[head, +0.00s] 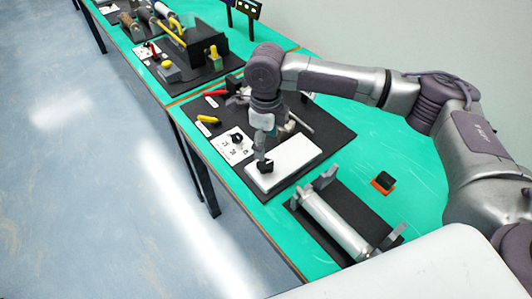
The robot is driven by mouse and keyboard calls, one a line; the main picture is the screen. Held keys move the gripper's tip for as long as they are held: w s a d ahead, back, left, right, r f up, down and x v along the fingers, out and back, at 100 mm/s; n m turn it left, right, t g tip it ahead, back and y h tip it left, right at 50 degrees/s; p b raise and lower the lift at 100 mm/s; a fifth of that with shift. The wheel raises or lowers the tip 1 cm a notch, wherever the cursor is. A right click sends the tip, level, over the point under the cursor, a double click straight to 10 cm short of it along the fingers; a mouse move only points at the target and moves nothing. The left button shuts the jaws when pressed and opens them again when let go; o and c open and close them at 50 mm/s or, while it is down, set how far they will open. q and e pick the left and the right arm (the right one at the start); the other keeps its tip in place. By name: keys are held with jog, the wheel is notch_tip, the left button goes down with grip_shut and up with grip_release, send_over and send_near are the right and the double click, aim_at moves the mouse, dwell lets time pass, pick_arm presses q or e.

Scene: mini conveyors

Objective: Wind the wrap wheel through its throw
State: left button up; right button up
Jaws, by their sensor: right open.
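My right arm comes in from the right and bends down over a black station board (333,138). My right gripper (265,165) is open, pointing down at the left part of a white block (290,163). Whether its fingers touch the block is too small to tell. I cannot clearly pick out the wrap wheel. A small black knob (237,138) sits on a white marked panel just left of the gripper. Grey parts behind the forearm are partly hidden by it. My left gripper is not in view.
A silver roller (335,225) lies between grey brackets on a nearer black base. An orange and black block (383,182) stands right of it. A red-handled part (217,92) and a yellow piece (208,119) lie left. Further stations fill the green table (425,170) behind.

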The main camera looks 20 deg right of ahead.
aim_at(266, 164)
notch_tip(266, 164, up, 4)
dwell(0.5)
notch_tip(266, 164, down, 12)
jog(key=m+p, duration=1.2)
jog(key=m, duration=2.4)
